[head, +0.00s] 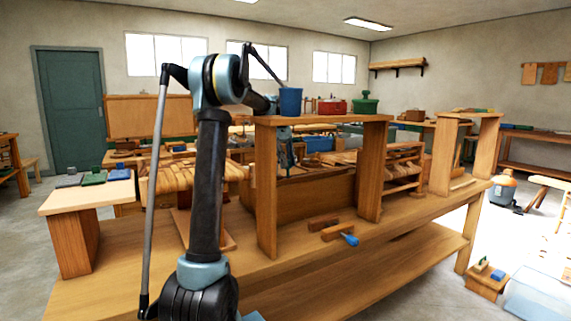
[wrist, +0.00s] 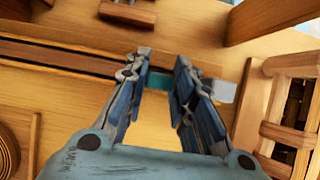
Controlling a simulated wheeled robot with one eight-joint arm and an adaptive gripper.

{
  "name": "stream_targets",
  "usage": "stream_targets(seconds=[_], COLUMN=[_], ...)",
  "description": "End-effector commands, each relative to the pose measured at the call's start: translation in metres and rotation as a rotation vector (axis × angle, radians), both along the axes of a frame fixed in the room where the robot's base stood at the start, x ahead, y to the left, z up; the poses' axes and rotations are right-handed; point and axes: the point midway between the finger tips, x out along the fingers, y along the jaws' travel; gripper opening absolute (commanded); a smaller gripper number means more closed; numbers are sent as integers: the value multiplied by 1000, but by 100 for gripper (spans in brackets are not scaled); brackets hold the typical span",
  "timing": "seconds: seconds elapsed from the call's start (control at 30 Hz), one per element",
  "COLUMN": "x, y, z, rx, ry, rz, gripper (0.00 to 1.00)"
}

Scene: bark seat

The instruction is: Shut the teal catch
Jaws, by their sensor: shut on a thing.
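The fingers hide some of the catch. In the head view my arm reaches over behind the wooden shelf stand, and I cannot make out the catch there.
A wooden shelf stand (head: 266,190) carries a blue cup (head: 290,101), a red box (head: 332,107) and a green container (head: 364,104). A woven-sided wooden frame (wrist: 272,133) is close right of my gripper. Wooden blocks (head: 338,231) lie on the bench (head: 330,272).

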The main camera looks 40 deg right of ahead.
Motion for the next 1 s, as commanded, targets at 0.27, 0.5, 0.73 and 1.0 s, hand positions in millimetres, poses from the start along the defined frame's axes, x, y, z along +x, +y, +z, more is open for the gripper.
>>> stream_targets(seconds=[0.27,0.5,0.73,1.0], x=[0,0,10,35], y=[0,0,-1,-4], z=[0,0,16,59], rx=[1,1,0,1], ry=[-1,-1,-1,0], rz=[0,0,0,0], gripper=[43,43,43,43])
